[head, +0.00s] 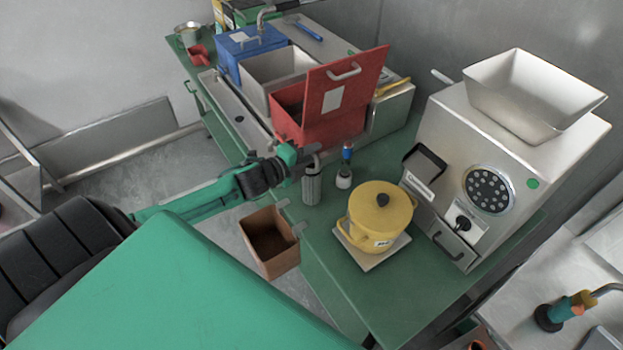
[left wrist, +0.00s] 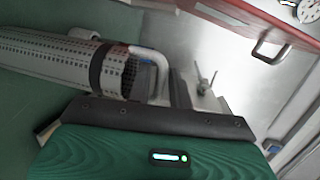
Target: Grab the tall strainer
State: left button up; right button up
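The tall strainer (head: 311,187) is a grey perforated cylinder with a hooked metal handle (head: 316,158). It looks upright near the left edge of the green table (head: 358,285); I cannot tell whether its base touches the table. My left gripper (head: 303,158) is at the strainer's upper end, beside the handle. In the left wrist view the strainer (left wrist: 60,58) lies across the upper left, with a dark band and its curved handle (left wrist: 158,62) close to the gripper body. The fingertips are hard to make out, so their grip on the handle is unclear. My right gripper is out of view.
A small bottle with a blue top (head: 345,170) stands right of the strainer. A yellow lidded pot (head: 378,215) sits on a pale board in front of the grinder (head: 510,165). A red box (head: 320,115) is behind. A brown bin (head: 269,242) hangs at the table's left edge.

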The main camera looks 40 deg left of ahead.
pick_arm(q)
jog(key=shift+x, duration=1.05)
grip_shut()
jog(key=shift+r, duration=0.15)
